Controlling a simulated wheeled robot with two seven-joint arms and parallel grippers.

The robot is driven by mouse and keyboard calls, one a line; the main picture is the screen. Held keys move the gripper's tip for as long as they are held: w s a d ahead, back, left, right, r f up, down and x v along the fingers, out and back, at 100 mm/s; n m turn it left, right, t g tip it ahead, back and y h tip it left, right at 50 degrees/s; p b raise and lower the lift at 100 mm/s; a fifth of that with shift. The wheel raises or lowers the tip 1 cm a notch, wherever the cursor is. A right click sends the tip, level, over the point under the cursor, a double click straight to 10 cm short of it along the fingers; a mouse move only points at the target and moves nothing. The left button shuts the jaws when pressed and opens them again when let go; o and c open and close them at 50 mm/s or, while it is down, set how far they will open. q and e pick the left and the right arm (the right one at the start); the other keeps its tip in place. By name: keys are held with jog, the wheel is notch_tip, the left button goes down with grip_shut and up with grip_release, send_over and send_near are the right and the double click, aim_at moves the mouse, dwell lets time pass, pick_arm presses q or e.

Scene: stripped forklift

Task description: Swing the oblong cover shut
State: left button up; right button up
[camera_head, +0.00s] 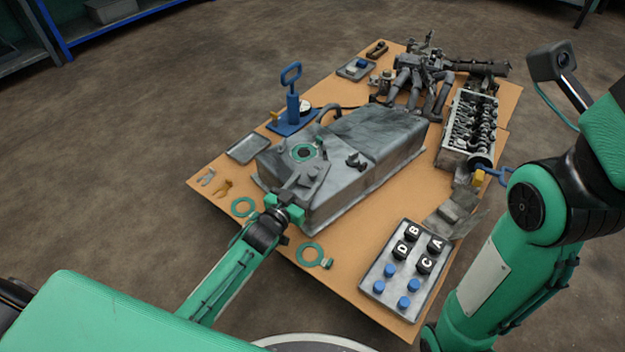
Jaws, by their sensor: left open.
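A grey metal tank (375,155) lies on the brown work board. On its near-left top is a green ring (303,153) around a dark round opening. A narrow grey piece that looks like the oblong cover (308,176) is on the tank top between this ring and my left gripper. Its exact angle and hinge are hard to make out. My left gripper (287,201) is open at the tank's near-left edge, close to the near end of that piece. I cannot tell whether they touch. My right arm shows at the right, but its gripper does not.
A tray (380,288) with lettered black caps and blue caps lies at the near right. Green rings (311,254) lie near my left arm. A cylinder head (470,125) and pipes (415,75) fill the far right.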

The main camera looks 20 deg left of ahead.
aim_at(310, 178)
pick_arm(q)
jog(key=shift+b+x, duration=1)
jog(key=shift+x, duration=1.45)
grip_shut()
